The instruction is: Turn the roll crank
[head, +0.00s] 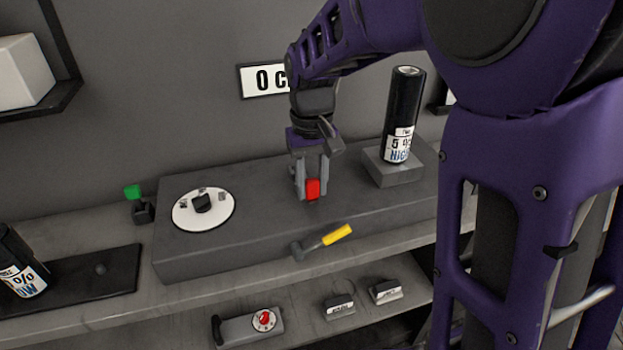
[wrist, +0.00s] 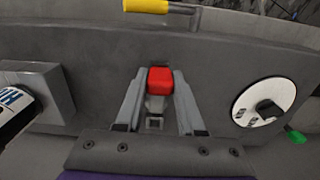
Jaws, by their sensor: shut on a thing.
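The crank with a yellow grip (head: 337,235) and a grey arm sticks out from the front face of the grey raised block. In the wrist view its yellow grip (wrist: 146,6) shows at the top edge, apart from my fingers. My gripper (head: 312,185) points down at the top of the block, behind the crank. It is shut on a red block-shaped handle (head: 313,189). In the wrist view the red handle (wrist: 160,80) sits between the two fingertips, above a small grey stem. The fingers hide its sides.
A dial (head: 203,209) with a black knob is left on the block (head: 260,225). A black roll (head: 404,110) stands on a pedestal (head: 394,166) at right. Another roll (head: 20,265) is at far left. A green knob (head: 132,191) is behind. Small boxes (head: 384,291) lie on the lower shelf.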

